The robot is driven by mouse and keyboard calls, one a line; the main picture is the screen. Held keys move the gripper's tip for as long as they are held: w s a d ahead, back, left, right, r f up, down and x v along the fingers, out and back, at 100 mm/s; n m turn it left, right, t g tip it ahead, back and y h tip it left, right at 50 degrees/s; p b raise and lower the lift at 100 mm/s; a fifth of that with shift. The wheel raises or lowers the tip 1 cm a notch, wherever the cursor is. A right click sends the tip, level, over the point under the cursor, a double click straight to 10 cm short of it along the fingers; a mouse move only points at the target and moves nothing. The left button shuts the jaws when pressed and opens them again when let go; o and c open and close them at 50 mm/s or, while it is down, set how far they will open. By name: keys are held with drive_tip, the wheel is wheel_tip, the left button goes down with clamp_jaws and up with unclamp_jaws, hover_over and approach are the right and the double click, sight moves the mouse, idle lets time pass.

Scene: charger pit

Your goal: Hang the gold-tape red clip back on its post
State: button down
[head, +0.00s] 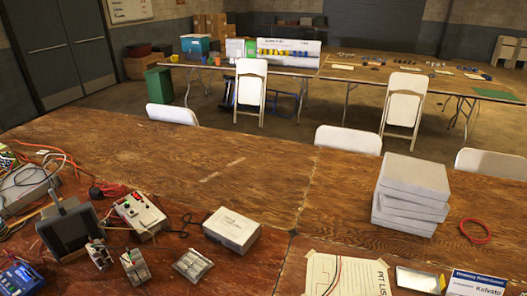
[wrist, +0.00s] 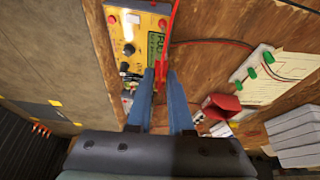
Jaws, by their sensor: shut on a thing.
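In the wrist view, the two blue fingers of my gripper (wrist: 160,76) are closed around a narrow red piece, the red clip (wrist: 162,65), at their tips. Most of it is hidden between the fingers, and I cannot make out gold tape on it. Just beyond the fingertips is a yellow charger (wrist: 128,30) with dark knobs and a small display. I cannot tell which part is the post. My gripper and the clip do not show in the head view.
In the wrist view, a pale strip with green parts (wrist: 250,68) and a red cup-like thing (wrist: 222,106) lie to the right. In the head view, a stack of grey boxes (head: 411,190), a white box (head: 231,229) and electronics crowd the bench; its middle is clear.

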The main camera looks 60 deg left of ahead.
drive_tip(key=shift+f, duration=0.15)
drive_tip(key=shift+f+b, duration=2.55)
drive_tip(key=shift+f, duration=0.85)
drive_tip(key=shift+f, duration=0.15)
drive_tip(key=c, duration=0.7)
unclamp_jaws()
drive_tip(key=shift+c, duration=0.2)
drive_tip(key=shift+o, duration=1)
